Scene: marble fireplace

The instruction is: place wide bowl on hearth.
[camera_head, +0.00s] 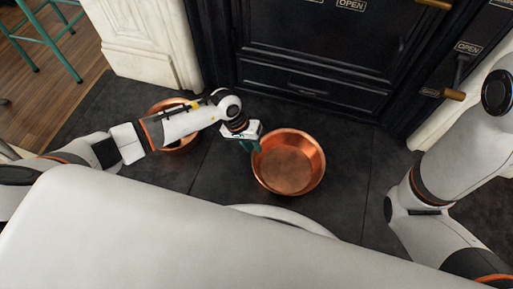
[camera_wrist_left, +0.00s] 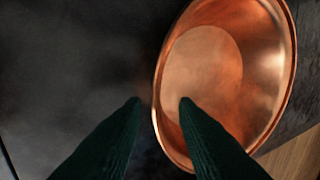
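A wide copper bowl (camera_head: 288,165) is in the middle of the head view, over the dark hearth (camera_head: 345,205). It looks upright, and I cannot tell whether its base touches the slabs. My left gripper (camera_head: 250,146) is at the bowl's left rim. In the left wrist view the bowl (camera_wrist_left: 205,75) fills the right side, and its near rim passes between the two dark fingertips of the left gripper (camera_wrist_left: 160,102). The fingers are apart, with gaps beside the rim. My right arm shows at the right, but its gripper is out of view.
A second copper bowl (camera_head: 172,106) stands on the slabs to the left, partly hidden behind my left arm. The black stove (camera_head: 318,45) with brass handles stands behind, between white marble posts. A green stool (camera_head: 45,40) is at the upper left. Bare hearth lies right of the wide bowl.

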